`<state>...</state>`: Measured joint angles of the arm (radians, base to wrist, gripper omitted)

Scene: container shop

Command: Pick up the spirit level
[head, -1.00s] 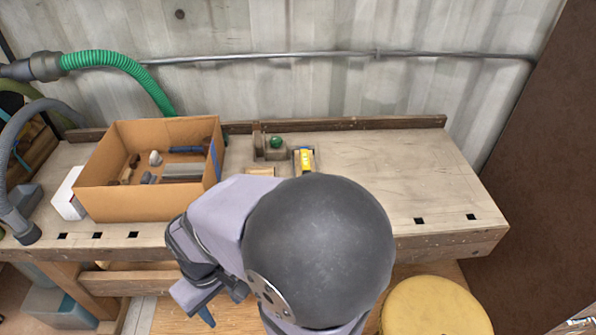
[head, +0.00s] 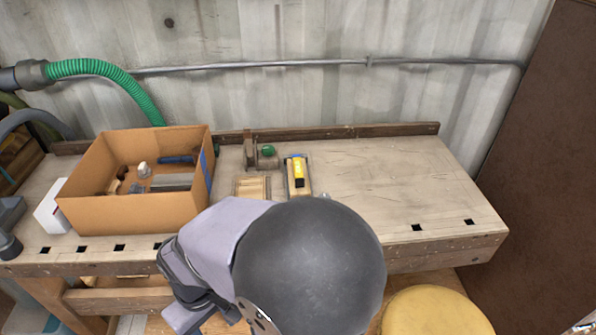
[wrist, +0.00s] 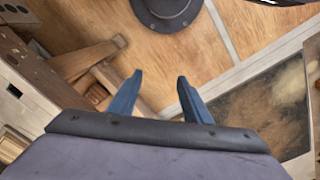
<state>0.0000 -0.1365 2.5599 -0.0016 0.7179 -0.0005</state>
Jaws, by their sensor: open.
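A small yellow-and-dark item (head: 299,175) lies on a pale block-like piece near the middle of the workbench. It looks like the spirit level, but it is too small to be sure. My gripper (wrist: 159,80) shows in the wrist view with its two blue fingers apart and nothing between them. It points down at the floor in front of the bench, away from the yellow item. In the head view my arm hides the bench's front middle, and the fingers cannot be made out.
A cardboard box (head: 130,214) holding several tools stands on the left of the workbench (head: 390,190). A white box (head: 50,210) is beside it. A slatted wooden piece (head: 252,187) and a green-topped item (head: 268,151) are near the yellow item. The bench's right side is clear.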

